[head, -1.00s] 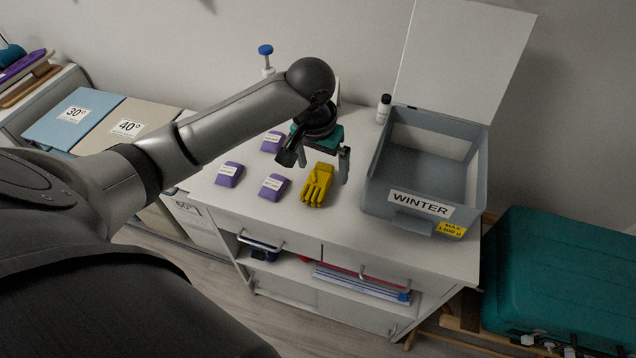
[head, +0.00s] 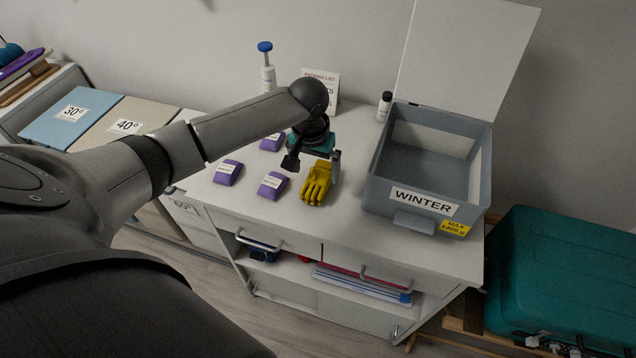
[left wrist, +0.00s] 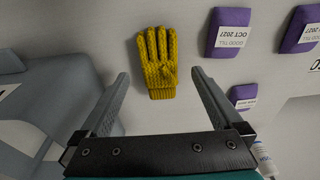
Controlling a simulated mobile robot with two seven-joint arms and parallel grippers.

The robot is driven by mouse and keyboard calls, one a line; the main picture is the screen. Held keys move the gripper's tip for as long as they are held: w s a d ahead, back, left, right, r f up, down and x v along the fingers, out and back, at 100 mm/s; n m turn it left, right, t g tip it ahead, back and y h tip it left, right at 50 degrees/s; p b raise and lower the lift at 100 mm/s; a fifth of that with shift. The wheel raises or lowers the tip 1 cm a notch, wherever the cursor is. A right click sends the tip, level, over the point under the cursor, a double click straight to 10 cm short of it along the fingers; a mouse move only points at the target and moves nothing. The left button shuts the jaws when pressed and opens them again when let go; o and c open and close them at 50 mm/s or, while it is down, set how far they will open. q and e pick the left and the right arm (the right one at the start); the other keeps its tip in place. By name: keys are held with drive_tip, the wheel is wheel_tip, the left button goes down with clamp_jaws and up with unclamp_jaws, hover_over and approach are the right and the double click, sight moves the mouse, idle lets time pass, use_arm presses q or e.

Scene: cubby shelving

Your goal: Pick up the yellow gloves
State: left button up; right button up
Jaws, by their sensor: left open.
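The yellow gloves (head: 317,184) lie flat on the white cabinet top, left of the grey bin. They look like one knitted glove shape in the left wrist view (left wrist: 157,64), fingers pointing to the top of that picture. My left gripper (head: 314,162) is open and empty above the far end of the gloves. In the left wrist view its two fingers (left wrist: 158,82) stand wide apart, with the glove's cuff between and just beyond their tips. My right gripper is not in view.
Several purple packets (head: 272,185) lie left of the gloves. The grey WINTER bin (head: 412,222) with raised lid stands to the right. A pump bottle (head: 267,75), packing-list sign (head: 322,84) and small bottle (head: 384,106) stand at the back. The cabinet's front strip is clear.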

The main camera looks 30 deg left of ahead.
sight(318, 177)
use_arm(q)
drive_tip(key=shift+w+a+f+b, duration=0.1)
drive_tip(key=shift+w+f+b, duration=0.15)
drive_tip(key=shift+f, duration=0.6)
drive_tip(key=shift+w+f+b, duration=0.2)
drive_tip(key=shift+w+f, duration=0.05)
drive_tip(key=shift+f, duration=0.55)
drive_tip(key=shift+w+a+f+b, duration=0.1)
drive_tip(key=shift+w+f+b, duration=0.15)
drive_tip(key=shift+f, duration=0.6)
drive_tip(key=shift+c, duration=0.2)
drive_tip(key=c, duration=1.4)
drive_tip(key=shift+r, duration=0.2)
